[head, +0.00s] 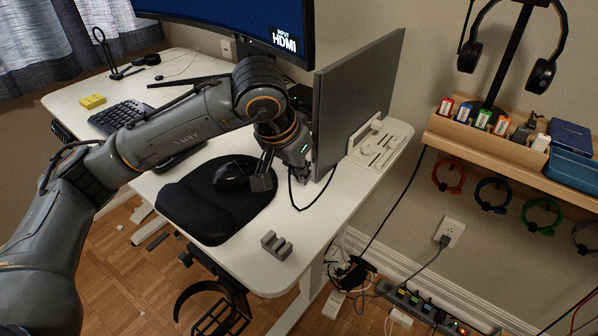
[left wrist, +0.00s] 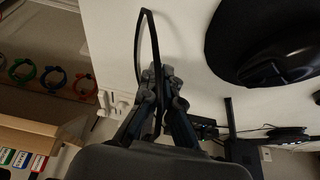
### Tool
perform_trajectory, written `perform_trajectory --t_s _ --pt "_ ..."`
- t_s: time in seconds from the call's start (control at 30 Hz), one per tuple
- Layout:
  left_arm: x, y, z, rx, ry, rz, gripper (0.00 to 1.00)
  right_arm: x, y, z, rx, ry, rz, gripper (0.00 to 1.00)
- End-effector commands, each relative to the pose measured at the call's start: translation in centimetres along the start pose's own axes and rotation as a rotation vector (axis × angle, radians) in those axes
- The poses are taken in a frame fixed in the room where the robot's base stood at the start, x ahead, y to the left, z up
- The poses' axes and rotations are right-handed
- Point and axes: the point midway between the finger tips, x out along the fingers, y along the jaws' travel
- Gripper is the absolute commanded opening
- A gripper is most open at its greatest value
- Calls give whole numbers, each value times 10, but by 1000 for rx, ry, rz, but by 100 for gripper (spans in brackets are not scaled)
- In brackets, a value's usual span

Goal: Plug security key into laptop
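I take the laptop (head: 355,85) to be the thin grey panel standing on edge in a white stand (head: 382,142) at the back right of the desk. My left gripper (head: 280,178) is low over the desk, between the mouse and the panel. A black cable (head: 302,208) loops from beside its fingers toward the panel. In the left wrist view the cable (left wrist: 139,50) runs between the converging fingers (left wrist: 161,82); whether they grip it is unclear. I cannot single out the security key. Several small coloured sticks (head: 483,120) stand in the wooden shelf. My right gripper is out of view.
A mouse (head: 231,178) lies on a black mat (head: 197,206) close to the left gripper. A grey slotted block (head: 276,245) sits near the desk's front edge. A keyboard (head: 120,117) and monitor (head: 230,22) are farther back. The wooden shelf (head: 510,160) hangs on the right wall.

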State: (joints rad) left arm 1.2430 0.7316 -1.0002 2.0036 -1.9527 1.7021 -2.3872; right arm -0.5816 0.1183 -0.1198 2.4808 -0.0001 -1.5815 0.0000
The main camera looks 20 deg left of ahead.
Motion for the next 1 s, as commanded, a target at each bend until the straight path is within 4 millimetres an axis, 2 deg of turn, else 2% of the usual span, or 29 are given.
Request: perform_trajectory --t_s 0.77,0.9,0.93,1.0 --pt "8 0 -18 0 0 -1 0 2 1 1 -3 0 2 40" --pt "8 0 -18 0 0 0 28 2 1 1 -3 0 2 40" --pt "8 0 -18 0 0 0 32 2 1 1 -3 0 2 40" --pt "8 0 -18 0 0 0 32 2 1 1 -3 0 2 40"
